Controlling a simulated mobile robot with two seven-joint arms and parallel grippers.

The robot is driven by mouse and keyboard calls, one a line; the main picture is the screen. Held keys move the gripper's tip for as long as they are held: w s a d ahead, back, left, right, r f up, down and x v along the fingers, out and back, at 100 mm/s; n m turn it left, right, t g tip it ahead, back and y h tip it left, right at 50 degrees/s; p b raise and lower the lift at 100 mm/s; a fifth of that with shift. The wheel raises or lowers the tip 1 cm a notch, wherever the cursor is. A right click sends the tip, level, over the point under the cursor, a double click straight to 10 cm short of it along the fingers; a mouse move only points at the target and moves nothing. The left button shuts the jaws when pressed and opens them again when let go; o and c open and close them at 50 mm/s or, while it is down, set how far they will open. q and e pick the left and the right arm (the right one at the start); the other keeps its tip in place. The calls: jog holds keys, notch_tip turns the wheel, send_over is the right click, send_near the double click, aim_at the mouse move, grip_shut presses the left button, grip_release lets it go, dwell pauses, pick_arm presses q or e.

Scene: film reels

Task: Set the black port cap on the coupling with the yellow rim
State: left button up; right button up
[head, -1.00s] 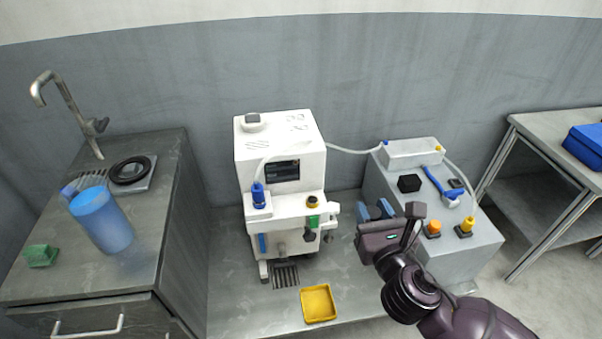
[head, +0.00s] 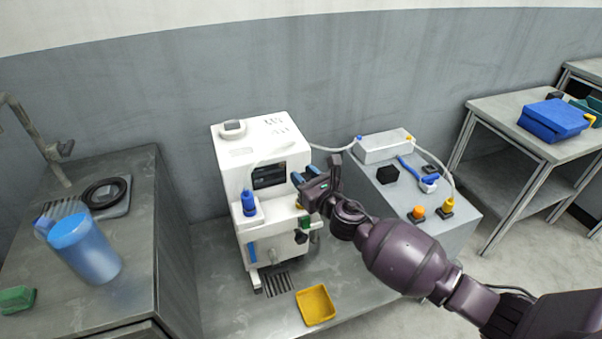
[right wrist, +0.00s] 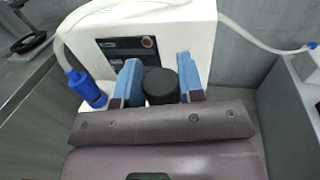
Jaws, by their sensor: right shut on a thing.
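The black port cap (right wrist: 161,87) sits between the two blue fingers of my right gripper (right wrist: 160,85) in the right wrist view. In the head view my right gripper (head: 304,176) is in front of the white machine (head: 230,160), above its front ledge. The coupling with the yellow rim (head: 299,206) is on that ledge, just below the fingers and mostly hidden by my gripper. In the right wrist view the coupling is hidden. I cannot tell the gap between cap and coupling. My left gripper is not in view.
A blue fitting with a hose (head: 249,203) stands on the ledge's left side. A yellow tray (head: 315,305) lies on the bench in front. A blue jug (head: 86,250) stands left.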

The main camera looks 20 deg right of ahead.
jog(key=shift+w+f+y, duration=0.15)
jog(key=shift+w, duration=0.35)
jog(key=shift+w+f+y, duration=0.15)
jog(key=shift+w, duration=0.35)
jog(key=shift+w+f, duration=0.1)
jog(key=shift+f+b, duration=0.85)
jog(key=shift+f, duration=0.25)
jog(key=shift+f+b, duration=0.65)
jog(key=shift+f, duration=0.25)
jog(key=shift+f+b, duration=0.5)
jog(key=shift+f, duration=0.35)
jog(key=shift+r, duration=0.1)
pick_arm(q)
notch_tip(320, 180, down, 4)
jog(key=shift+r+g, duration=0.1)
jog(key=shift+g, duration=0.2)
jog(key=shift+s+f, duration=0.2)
